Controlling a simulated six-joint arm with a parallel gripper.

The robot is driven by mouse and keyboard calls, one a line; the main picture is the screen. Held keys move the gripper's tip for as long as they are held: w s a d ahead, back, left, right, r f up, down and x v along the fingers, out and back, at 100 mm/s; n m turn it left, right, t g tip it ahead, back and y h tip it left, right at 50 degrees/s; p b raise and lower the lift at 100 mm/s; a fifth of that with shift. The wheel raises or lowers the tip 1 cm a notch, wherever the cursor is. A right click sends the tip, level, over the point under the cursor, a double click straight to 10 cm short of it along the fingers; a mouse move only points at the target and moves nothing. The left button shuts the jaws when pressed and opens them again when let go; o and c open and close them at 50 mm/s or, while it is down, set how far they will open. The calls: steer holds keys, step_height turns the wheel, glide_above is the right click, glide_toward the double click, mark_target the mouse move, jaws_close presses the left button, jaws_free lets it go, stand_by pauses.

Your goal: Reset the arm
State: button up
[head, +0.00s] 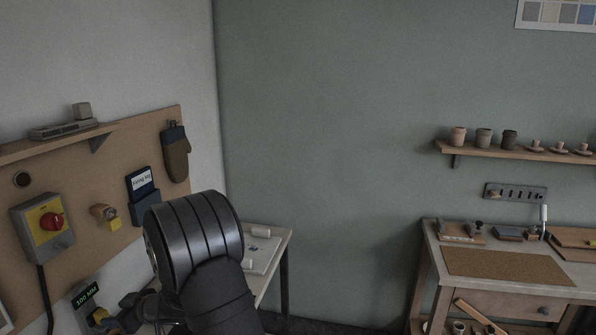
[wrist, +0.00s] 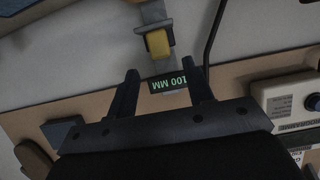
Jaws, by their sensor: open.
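My gripper (wrist: 162,72) shows in the wrist view with its two dark fingers apart and nothing between them that I can see it holding. A small display reading "100 MM" (wrist: 169,84) shows upside down behind the gap between the fingers. The same display also shows in the head view (head: 86,295) at the lower left. In the head view my dark, ribbed arm stands at the lower middle, and it hides much of the table behind it. I cannot make out the fingers clearly there.
A brown pegboard (head: 85,190) on the left wall carries a red-knobbed switch box (head: 44,228), a dark mitt (head: 175,152) and a blue card pocket (head: 144,202). A table (head: 280,245) stands behind my arm. A workbench (head: 436,262) stands at right, below a cup shelf (head: 515,154).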

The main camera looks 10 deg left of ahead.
mark_target(104, 315)
steer(key=v, duration=1.1)
steer(key=x, duration=1.6)
steer(key=shift+s+a+f, duration=0.1)
steer(key=shift+a+f, duration=0.05)
steer(key=shift+a, duration=0.15)
step_height(104, 315, down, 3)
steer(key=shift+a+r, duration=0.1)
steer(key=shift+r, duration=0.05)
steer(key=v, duration=1.7)
steer(key=w+a+r+m+t+h, duration=0.2)
steer(key=w+a+m+t, duration=0.1)
steer(key=w+a, duration=0.1)
steer(key=w+a+r+m+t+h, duration=0.2)
steer(key=w+a+m+t, duration=0.1)
steer(key=w, duration=0.4)
steer(key=shift+w+a+r+t+h, duration=0.2)
steer(key=shift+a+r+t+h, duration=0.15)
steer(key=shift+a, duration=0.35)
